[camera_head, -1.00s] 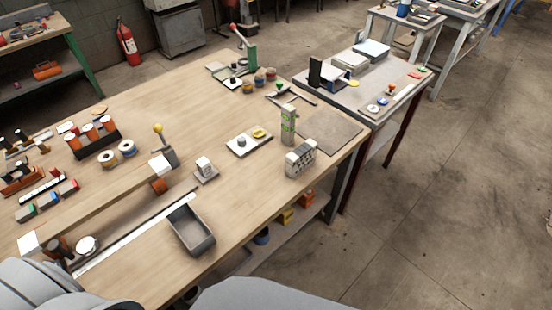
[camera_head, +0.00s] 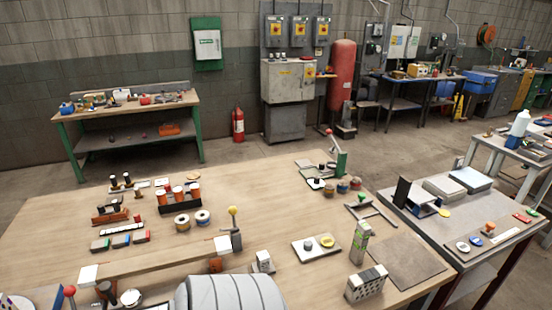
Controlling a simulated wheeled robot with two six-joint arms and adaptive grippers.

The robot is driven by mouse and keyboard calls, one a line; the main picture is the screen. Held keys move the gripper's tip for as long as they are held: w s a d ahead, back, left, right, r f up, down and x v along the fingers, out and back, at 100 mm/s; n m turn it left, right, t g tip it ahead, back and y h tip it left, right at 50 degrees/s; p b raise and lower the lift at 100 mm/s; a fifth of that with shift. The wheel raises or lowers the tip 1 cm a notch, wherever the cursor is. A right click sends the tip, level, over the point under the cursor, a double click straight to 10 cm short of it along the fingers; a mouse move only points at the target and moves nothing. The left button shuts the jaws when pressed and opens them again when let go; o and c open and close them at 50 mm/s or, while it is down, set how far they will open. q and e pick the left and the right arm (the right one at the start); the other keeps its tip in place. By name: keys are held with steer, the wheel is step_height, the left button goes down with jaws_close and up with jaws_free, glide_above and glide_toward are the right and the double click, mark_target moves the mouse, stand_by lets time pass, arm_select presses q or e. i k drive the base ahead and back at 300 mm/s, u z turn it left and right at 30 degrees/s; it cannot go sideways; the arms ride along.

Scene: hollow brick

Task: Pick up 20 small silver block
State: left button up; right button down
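A small silver-grey block (camera_head: 264,262) stands on the wooden table near the front, right of a yellow-knobbed lever; its lower part is close to my own grey arm part. A larger grey block with rows of holes (camera_head: 366,284) sits at the table's front right. I cannot tell which of these the task names, and I do not see a group of small silver blocks. Neither gripper shows; only a grey rounded part of my own arm is at the bottom centre.
A second grey table (camera_head: 440,222) adjoins at right. Bare wood lies mid-table.

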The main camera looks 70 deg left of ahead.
mark_target(263, 258)
steer(key=z, duration=0.05)
steer(key=i, duration=1.35)
steer(key=u, duration=2.3)
